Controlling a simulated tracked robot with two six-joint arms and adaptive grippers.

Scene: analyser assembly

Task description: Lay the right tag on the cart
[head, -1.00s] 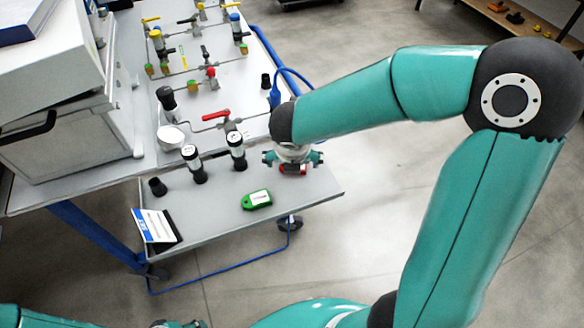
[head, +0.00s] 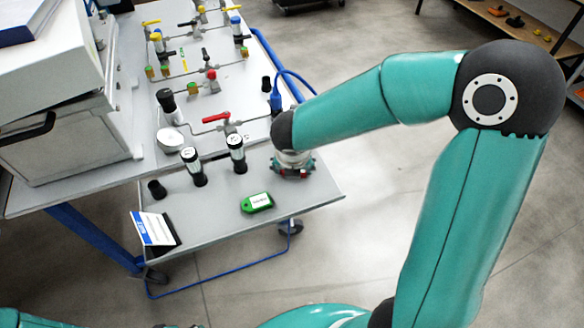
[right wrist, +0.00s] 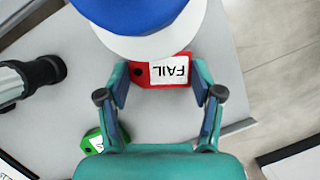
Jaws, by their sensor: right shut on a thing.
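The red tag (right wrist: 160,73), with a white label reading FAIL, sits between the fingers of my right gripper (right wrist: 160,76) in the right wrist view. The fingers are shut on its sides. In the head view my right gripper (head: 292,174) is low over the right part of the cart's grey lower shelf (head: 215,222), and hides nearly all of the red tag. I cannot tell whether the tag touches the shelf. A green tag (head: 257,203) with a white label lies on the shelf; it also shows in the right wrist view (right wrist: 93,141). My left gripper is not seen.
Two dark cylinders with white tops (head: 236,153) stand left of my right gripper. A small black cylinder (head: 157,190) and a blue-white card on a stand (head: 153,229) are farther left. A blue and white round thing (right wrist: 140,25) overhangs the red tag's far side.

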